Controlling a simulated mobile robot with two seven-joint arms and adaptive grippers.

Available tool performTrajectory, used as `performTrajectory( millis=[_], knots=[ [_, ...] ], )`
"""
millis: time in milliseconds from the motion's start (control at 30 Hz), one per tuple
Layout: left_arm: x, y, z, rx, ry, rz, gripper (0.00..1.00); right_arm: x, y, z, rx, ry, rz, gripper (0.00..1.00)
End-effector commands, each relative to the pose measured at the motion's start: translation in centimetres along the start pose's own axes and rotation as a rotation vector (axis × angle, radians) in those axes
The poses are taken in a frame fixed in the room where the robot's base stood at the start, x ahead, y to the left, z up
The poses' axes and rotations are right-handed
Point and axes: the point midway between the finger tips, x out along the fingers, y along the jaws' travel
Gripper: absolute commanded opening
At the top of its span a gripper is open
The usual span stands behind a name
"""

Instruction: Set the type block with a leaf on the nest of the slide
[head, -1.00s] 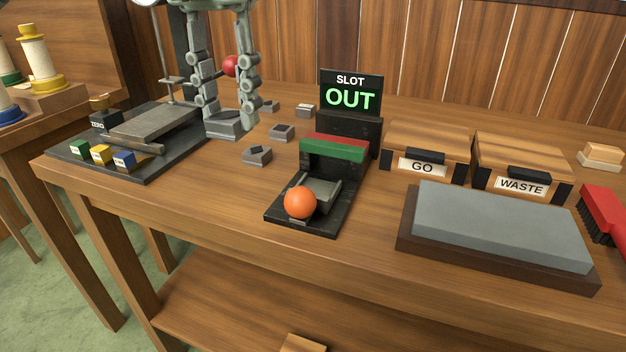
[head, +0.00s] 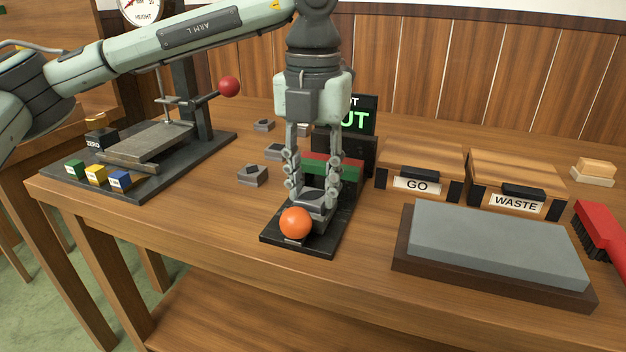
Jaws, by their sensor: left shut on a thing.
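My left gripper (head: 314,197) points straight down over the slide and is shut on a grey type block (head: 311,205). The dark mark on the block's top is too small and covered to read as a leaf. The slide (head: 316,225) has an orange ball knob (head: 296,222) at its front and sits on a black base (head: 290,242). The block is at the slide's nest, just behind the knob; the nest is mostly hidden, and I cannot tell whether the block touches it. My right gripper is not in view.
Several other type blocks (head: 253,176) lie left of the slide. A green and red bar (head: 345,170) and the partly hidden slot sign (head: 357,110) stand behind it. GO (head: 418,168) and WASTE (head: 515,183) boxes, a grey stone (head: 495,243) and a height gauge (head: 150,147) stand around.

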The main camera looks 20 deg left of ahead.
Motion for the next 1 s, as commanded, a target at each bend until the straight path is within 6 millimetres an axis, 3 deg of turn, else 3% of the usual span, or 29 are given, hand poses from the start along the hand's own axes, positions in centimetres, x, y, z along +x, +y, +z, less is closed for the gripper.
performTrajectory(
  millis=[267,433,467,600,1000],
  knots=[
    [0.1,0.0,0.0,0.000,-0.001,-0.001,0.00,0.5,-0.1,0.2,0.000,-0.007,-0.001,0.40],
    [0.3,0.0,0.0,0.000,-0.001,-0.001,0.00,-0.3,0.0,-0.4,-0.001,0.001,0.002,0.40],
    [0.3,0.0,0.0,0.000,-0.001,-0.001,0.37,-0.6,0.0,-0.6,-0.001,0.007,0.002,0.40],
    [0.3,0.0,0.0,0.000,0.000,-0.001,0.54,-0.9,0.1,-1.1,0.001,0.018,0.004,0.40],
    [-0.3,0.0,0.0,0.000,-0.001,0.000,0.54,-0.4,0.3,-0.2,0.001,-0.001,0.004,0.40]
  ],
)
